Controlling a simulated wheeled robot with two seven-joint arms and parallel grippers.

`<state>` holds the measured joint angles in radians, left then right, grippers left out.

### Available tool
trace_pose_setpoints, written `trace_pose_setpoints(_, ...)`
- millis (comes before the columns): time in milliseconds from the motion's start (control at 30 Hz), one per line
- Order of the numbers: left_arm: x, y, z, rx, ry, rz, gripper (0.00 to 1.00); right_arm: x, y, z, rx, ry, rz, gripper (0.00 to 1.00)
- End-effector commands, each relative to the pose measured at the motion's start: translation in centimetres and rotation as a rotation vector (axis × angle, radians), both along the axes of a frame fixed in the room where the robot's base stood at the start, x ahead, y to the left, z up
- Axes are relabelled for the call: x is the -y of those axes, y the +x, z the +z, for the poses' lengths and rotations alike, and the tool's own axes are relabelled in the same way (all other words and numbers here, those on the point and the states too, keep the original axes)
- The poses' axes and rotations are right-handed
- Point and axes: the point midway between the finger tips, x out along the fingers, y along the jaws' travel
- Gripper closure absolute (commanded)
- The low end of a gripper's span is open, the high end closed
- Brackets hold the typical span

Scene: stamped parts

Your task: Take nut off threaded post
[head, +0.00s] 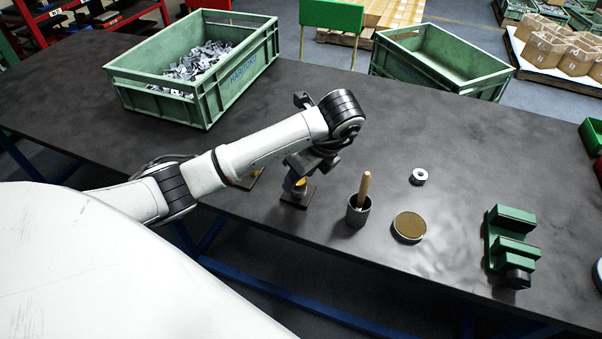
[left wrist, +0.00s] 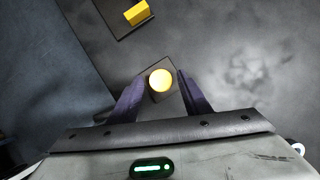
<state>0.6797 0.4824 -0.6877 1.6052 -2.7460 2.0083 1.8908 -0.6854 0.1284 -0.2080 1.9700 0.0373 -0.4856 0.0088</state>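Contact lower down is hidden. My right gripper is not in view.
Another plate with a yellow block (left wrist: 137,13) stands close by. To the right are a dark cup (head: 359,212) with a wooden handle, a round brown-topped dish (head: 409,227), a silver ring (head: 418,176) and a green vise (head: 512,245). A green crate (head: 160,96) of metal parts stands behind.

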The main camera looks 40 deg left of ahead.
Motion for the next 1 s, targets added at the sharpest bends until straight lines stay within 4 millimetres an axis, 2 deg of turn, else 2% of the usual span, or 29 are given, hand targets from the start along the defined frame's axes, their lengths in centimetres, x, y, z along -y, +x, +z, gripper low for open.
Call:
trace_pose_setpoints(467,0.0,0.0,0.0,0.002,-0.001,-0.002,0.49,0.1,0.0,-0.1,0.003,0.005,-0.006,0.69)
trace_pose_setpoints(533,0.0,0.1,0.0,0.002,-0.001,-0.002,0.49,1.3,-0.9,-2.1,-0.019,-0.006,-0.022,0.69)
trace_pose_setpoints(567,0.1,0.1,0.7,0.004,-0.001,-0.003,0.49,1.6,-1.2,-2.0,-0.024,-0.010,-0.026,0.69)
trace_pose_setpoints(600,0.5,0.1,2.2,0.006,0.001,-0.006,0.49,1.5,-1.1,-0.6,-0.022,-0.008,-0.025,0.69)
trace_pose_setpoints(667,0.9,0.0,3.6,0.006,0.002,-0.005,0.49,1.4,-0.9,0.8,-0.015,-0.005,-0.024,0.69)
trace_pose_setpoints(733,1.4,0.1,3.9,0.012,0.003,-0.008,0.49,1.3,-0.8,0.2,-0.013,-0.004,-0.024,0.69)
trace_pose_setpoints(1000,2.8,-0.3,7.2,0.006,0.003,-0.002,0.49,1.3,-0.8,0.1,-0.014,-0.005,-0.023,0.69)
